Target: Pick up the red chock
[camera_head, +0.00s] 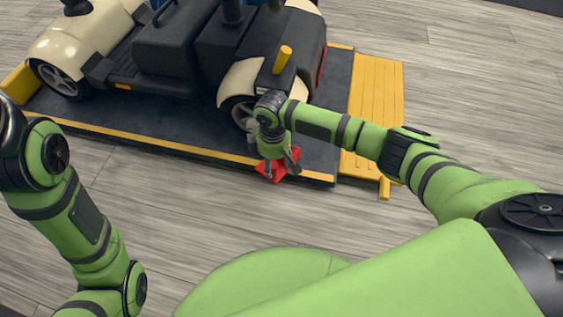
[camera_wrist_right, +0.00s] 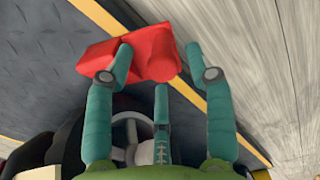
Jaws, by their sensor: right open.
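The red chock (camera_head: 280,175) sits at the front edge of the dark platform, by its yellow stripe, close to the scooter's front wheel. My right gripper (camera_head: 279,162) is over it with its fingers pointing down. In the right wrist view the chock (camera_wrist_right: 150,52) lies between and just beyond the spread fingers (camera_wrist_right: 160,60). The left finger's tip overlaps the chock in the picture; I cannot tell whether it touches. The right finger is beside the chock's right end. My right gripper is open. My left arm shows at the left, but its gripper is not visible.
A cream and black scooter (camera_head: 180,45) stands on the dark platform (camera_head: 170,125). A yellow ramp (camera_head: 376,90) adjoins the platform's right end. Its wheel (camera_wrist_right: 130,130) is close to my fingers in the wrist view. The wood-look floor (camera_head: 190,195) in front is clear.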

